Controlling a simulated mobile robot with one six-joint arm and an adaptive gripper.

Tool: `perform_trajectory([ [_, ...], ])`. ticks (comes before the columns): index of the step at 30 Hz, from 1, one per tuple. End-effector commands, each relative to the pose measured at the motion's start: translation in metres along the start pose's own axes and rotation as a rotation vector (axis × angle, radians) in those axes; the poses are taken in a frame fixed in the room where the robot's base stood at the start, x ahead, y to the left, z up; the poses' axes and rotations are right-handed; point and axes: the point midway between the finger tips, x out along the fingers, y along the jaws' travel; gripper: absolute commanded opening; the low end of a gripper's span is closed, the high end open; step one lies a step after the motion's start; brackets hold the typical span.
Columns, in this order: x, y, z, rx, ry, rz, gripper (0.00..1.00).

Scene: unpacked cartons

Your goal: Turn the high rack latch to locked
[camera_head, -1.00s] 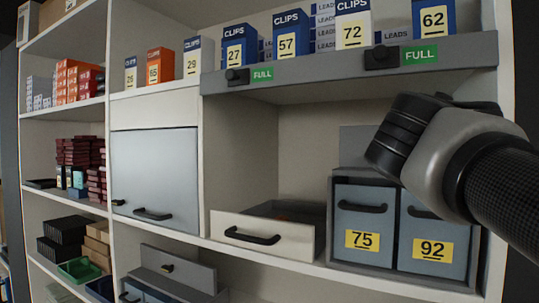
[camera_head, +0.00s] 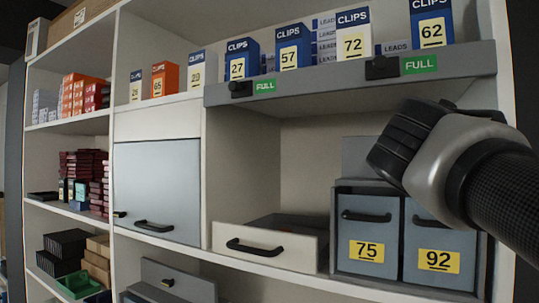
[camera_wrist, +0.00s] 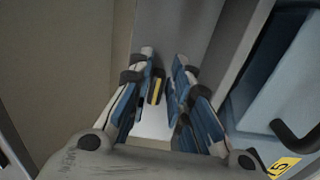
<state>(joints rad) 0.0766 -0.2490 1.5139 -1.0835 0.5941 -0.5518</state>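Two black latch-like knobs sit on the grey front rail of the high shelf. The left knob (camera_head: 241,89) and the right knob (camera_head: 382,67) each have a green FULL label beside them. I cannot tell which one is the task's latch, or read its setting. My wrist covers the area below the rail at the right in the head view, and my fingers are hidden there. In the wrist view my gripper (camera_wrist: 165,72) has its fingers apart. A small dark and yellow thing (camera_wrist: 155,91) shows between them, too unclear to name.
Numbered CLIPS boxes (camera_head: 353,35) stand behind the rail. Below are an open cream drawer (camera_head: 270,246), grey bins marked 75 (camera_head: 367,232) and 92 (camera_head: 437,240), and a closed grey door (camera_head: 157,185). The compartment above the drawer has free room.

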Motion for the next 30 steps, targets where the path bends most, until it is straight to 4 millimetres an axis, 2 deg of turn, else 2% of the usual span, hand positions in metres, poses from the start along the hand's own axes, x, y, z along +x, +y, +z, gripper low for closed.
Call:
perform_trajectory([
  [5, 0.0, 0.0, 0.0, -0.001, 0.0, 0.0, 0.33],
  [17, -0.006, 0.0, 0.0, -0.002, 0.001, 0.001, 0.33],
  [20, -0.02, 0.001, -0.001, -0.001, 0.004, 0.002, 0.33],
  [30, -0.092, 0.001, -0.002, -0.001, 0.008, 0.002, 0.33],
])
